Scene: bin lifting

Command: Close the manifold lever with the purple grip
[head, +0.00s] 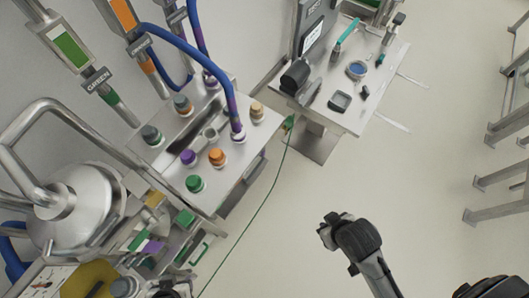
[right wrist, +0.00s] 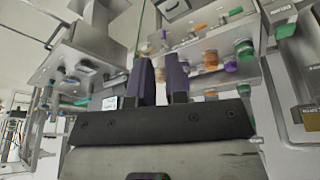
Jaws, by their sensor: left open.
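The purple grip (head: 152,246) shows at lower left in the head view, among the manifold's pipes and next to a green grip (head: 185,217). Its lever is mostly hidden, and I cannot tell its angle. My left gripper (head: 172,291) is at the bottom edge, to the lower right of the purple grip and apart from it. It is open but largely cut off by the frame. My right gripper (right wrist: 162,82) shows in the right wrist view, with its two dark fingers apart and nothing visible between them.
A steel bench (head: 258,135) holds purple, orange and green caps, and blue hoses run above it. A large steel vessel (head: 75,205) stands at left. A second table (head: 375,110) carries tools. My right arm is over clear floor at lower right.

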